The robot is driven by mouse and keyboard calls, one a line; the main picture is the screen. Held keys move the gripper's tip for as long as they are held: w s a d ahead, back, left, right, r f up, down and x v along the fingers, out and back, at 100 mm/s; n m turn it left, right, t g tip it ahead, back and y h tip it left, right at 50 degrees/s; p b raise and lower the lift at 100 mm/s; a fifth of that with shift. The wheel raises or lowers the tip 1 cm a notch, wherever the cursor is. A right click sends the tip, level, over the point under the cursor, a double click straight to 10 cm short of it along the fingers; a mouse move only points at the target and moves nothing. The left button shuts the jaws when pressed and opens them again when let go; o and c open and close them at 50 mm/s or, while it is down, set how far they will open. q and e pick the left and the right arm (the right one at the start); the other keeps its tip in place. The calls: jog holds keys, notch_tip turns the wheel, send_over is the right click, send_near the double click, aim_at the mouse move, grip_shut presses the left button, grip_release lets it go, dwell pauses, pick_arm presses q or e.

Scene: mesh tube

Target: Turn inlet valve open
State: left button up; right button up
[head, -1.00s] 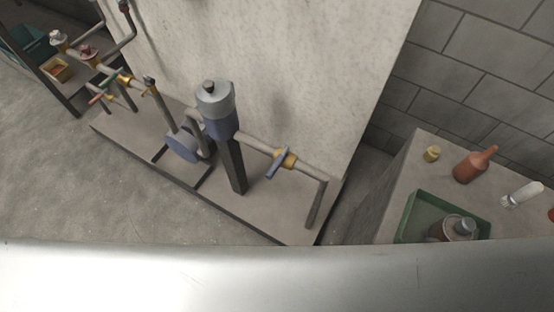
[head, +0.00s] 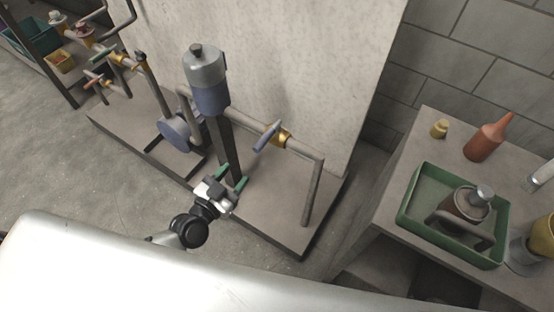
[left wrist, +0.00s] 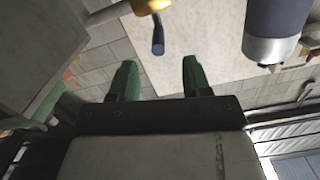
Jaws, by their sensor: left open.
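A brass valve (head: 279,135) with a blue lever handle (head: 266,138) sits on the grey pipe to the right of the blue and grey cylinder. The lever stands crosswise to the pipe. My left gripper (head: 232,177) is open and empty, below and left of this valve, in front of the dark post, and apart from the lever. In the left wrist view the valve body (left wrist: 148,6) and its blue lever (left wrist: 158,40) show at the top, ahead of the two green fingers. No label shows which valve is the inlet. My right gripper is not in view.
The pump's blue and grey cylinder (head: 207,78) and dark post (head: 223,145) stand close to my left gripper. More valves (head: 122,60) sit on pipes at left. A green tray (head: 409,216) with a dark object rests on the right bench (head: 415,145).

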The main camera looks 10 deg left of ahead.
aim_at(260, 145)
pick_arm(q)
jog(key=x, duration=0.3)
jog(key=r+x, duration=0.1)
jog(key=x, duration=0.2)
jog(key=r+x, duration=0.1)
jog(key=x, duration=0.3)
jog(key=shift+d+b, duration=0.35)
jog(key=shift+d, duration=0.05)
jog(key=shift+w+d, duration=0.2)
jog(key=shift+w, duration=0.2)
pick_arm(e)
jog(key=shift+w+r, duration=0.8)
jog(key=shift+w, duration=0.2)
pick_arm(q)
grip_shut()
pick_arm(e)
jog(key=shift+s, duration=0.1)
